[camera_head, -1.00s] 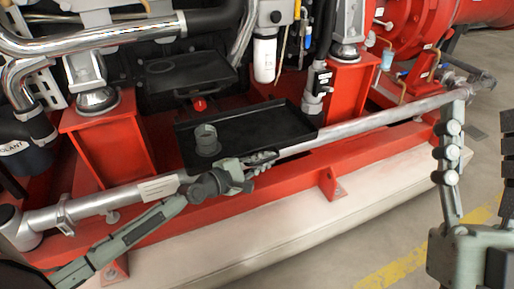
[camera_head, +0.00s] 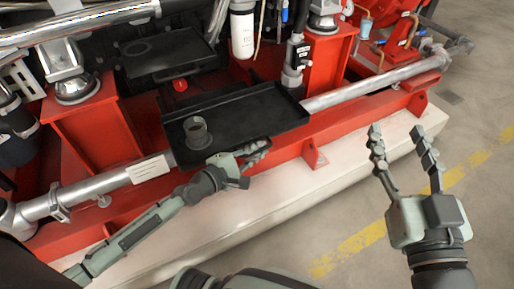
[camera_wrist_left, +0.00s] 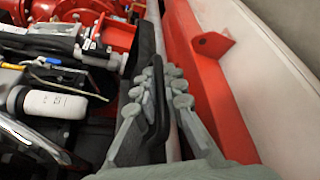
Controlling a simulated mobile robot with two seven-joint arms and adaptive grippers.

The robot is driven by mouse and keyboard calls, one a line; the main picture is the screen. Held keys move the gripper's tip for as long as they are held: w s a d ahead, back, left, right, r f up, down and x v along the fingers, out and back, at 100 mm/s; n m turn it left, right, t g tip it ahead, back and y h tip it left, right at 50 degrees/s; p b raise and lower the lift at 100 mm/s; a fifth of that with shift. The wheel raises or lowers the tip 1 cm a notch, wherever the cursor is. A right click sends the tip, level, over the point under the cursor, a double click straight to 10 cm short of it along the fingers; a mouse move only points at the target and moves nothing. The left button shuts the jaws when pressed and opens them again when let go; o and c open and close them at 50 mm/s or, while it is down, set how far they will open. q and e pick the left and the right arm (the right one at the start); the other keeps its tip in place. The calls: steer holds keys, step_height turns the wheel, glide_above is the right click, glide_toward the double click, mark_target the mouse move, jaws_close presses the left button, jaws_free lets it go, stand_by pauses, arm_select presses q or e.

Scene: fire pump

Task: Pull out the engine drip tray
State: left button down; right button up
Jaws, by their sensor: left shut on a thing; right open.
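The black drip tray (camera_head: 243,120) lies flat in the red engine frame, and its front edge reaches out over the silver pipe. A grey cylindrical cup (camera_head: 197,133) stands in its left part. My left gripper (camera_head: 256,152) is at the front edge of the tray. In the left wrist view, the fingers of my left gripper (camera_wrist_left: 164,95) are closed around the black handle (camera_wrist_left: 158,120) on the tray's side. My right gripper (camera_head: 404,148) is open and empty, above the floor and pale plinth at the right.
The silver pipe (camera_head: 340,97) runs along the front of the red frame (camera_head: 320,138), passing under the tray. A white plinth (camera_head: 290,190) lies below. A white filter (camera_head: 243,35) and red posts (camera_head: 95,135) stand behind. Grey floor at the right front is free.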

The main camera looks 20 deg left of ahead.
arm_select(q)
steer(key=c, duration=1.9)
jaws_free()
steer(key=shift+s, duration=0.1)
steer(key=v, duration=1.2)
